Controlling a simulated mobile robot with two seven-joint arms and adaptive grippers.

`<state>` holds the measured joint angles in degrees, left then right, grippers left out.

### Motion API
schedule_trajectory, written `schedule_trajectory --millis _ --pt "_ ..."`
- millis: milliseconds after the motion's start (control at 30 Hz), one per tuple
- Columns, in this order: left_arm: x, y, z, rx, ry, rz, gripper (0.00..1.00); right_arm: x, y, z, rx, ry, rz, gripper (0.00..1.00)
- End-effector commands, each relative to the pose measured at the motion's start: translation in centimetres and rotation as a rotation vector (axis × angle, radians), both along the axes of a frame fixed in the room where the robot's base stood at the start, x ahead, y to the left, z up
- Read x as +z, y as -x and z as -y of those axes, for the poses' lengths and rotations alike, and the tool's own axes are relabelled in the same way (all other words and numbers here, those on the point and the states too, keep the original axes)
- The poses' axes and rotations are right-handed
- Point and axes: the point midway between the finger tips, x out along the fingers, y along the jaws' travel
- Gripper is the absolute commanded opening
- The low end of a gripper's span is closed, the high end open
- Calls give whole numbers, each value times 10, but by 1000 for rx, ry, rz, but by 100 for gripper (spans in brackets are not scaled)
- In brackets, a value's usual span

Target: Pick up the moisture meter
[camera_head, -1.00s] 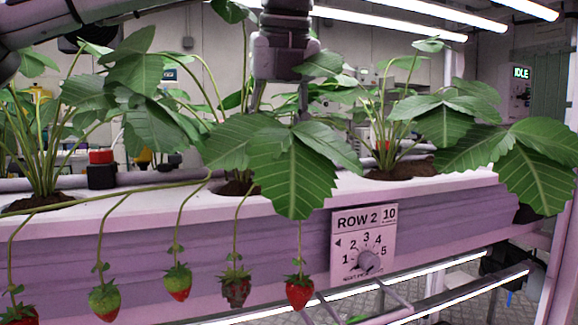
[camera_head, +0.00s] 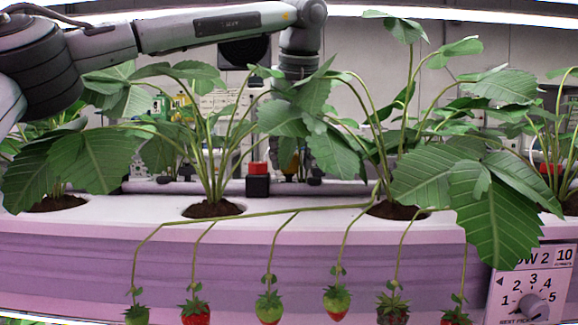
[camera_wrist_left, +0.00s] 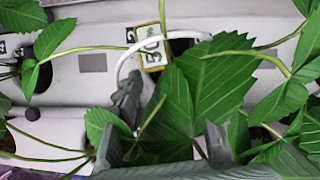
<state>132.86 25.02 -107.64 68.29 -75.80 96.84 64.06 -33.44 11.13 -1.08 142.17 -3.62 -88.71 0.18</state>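In the left wrist view, a small yellow-edged panel with a "50%"-like reading (camera_wrist_left: 152,48) lies beyond the leaves; it looks like the moisture meter's face, but I cannot be sure. In the head view, a yellow and dark object (camera_head: 288,160) stands partly hidden behind leaves and may be the same thing. My left gripper (camera_head: 299,70) hangs over the row between two plants, its fingers mostly hidden by leaves. In the wrist view its two grey fingers (camera_wrist_left: 162,146) are apart, with leaves between and around them. My right gripper is not in view.
Strawberry plants stand in the white-topped planter (camera_head: 300,222), their broad leaves crowding my left gripper. A black block with a red top (camera_head: 258,184) is on the rack behind. Berries hang in front, and a dial sign (camera_head: 530,285) is at the right.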

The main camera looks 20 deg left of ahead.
Motion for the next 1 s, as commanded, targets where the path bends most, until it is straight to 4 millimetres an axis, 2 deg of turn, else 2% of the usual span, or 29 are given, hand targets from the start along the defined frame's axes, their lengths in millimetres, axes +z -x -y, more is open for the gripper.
schedule_trajectory --millis 67,200,300,400,667,1000 --pt "1 -6 -3 2 0 0 40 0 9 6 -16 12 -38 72" --pt "1 -29 -15 4 0 -1 40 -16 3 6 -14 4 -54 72" --pt "-18 -32 -17 1 -2 -3 40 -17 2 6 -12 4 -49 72" --pt "-25 -35 -18 1 -2 -1 40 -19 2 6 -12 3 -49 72" --pt "-28 -36 -18 1 0 0 40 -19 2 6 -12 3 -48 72" --pt "-28 -36 -18 1 0 0 0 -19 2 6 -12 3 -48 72"
